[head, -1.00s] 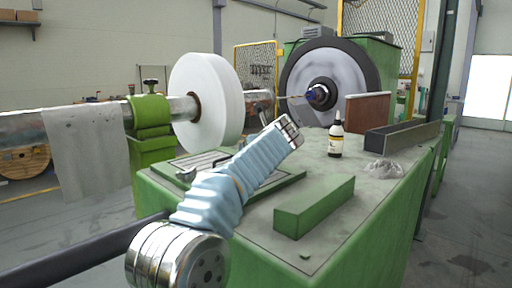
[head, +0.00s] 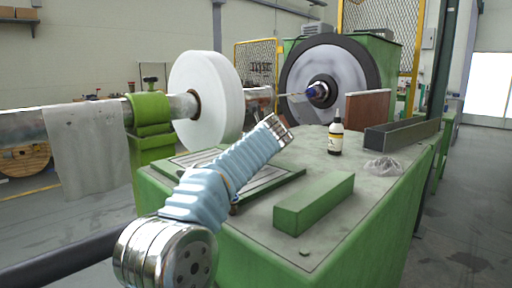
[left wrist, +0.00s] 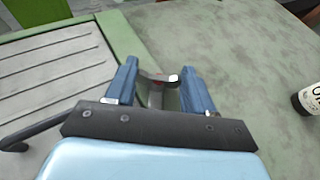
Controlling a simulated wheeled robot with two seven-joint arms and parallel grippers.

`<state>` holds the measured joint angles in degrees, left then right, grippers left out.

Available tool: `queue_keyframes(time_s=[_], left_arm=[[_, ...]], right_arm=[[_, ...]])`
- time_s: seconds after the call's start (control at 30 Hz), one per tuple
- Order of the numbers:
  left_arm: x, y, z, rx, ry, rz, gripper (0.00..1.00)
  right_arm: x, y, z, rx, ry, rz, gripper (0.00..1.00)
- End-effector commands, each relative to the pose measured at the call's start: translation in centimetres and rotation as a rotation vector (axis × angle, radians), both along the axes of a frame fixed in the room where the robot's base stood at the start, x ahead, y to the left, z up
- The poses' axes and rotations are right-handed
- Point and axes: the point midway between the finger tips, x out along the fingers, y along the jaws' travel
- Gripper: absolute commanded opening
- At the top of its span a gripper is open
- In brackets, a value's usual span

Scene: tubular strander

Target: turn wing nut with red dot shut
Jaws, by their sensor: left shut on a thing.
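In the left wrist view my left gripper (left wrist: 158,84) has its two blue fingers on either side of a small grey metal wing nut (left wrist: 155,92). It is shut on the nut. A small reddish mark shows near the nut's upper edge, close to the bright tip of one wing. The lower part of the nut is hidden by the gripper body. In the head view my left arm reaches over the green bench, and its fingers and the nut are hidden there. My right gripper is not in view.
A ribbed tray (head: 285,178) lies on the green bench (head: 345,238) beside my arm. A green block (head: 314,204), a dark-capped bottle (head: 335,138), a clump of wire (head: 383,167) and a long open box (head: 402,135) are to the right. A white reel (head: 207,98) stands behind.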

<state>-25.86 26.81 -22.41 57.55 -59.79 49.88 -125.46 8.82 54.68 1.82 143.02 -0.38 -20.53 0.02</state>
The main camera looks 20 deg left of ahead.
Motion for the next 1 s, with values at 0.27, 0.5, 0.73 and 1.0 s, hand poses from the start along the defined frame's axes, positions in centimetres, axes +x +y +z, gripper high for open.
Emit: queue_keyframes(time_s=[0.27,0.5,0.73,1.0], left_arm=[[-0.28,0.53,0.00,-0.003,-0.002,-0.277,0.23],[-0.26,0.34,0.15,0.002,-0.006,-0.306,0.23],[-0.25,0.35,0.14,0.001,-0.005,-0.305,0.70],[-0.26,0.37,0.10,0.001,-0.004,-0.304,0.79]], right_arm=[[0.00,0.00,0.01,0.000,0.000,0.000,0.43],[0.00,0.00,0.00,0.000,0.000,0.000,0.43],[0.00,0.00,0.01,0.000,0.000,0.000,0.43],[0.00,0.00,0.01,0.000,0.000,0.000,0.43]])
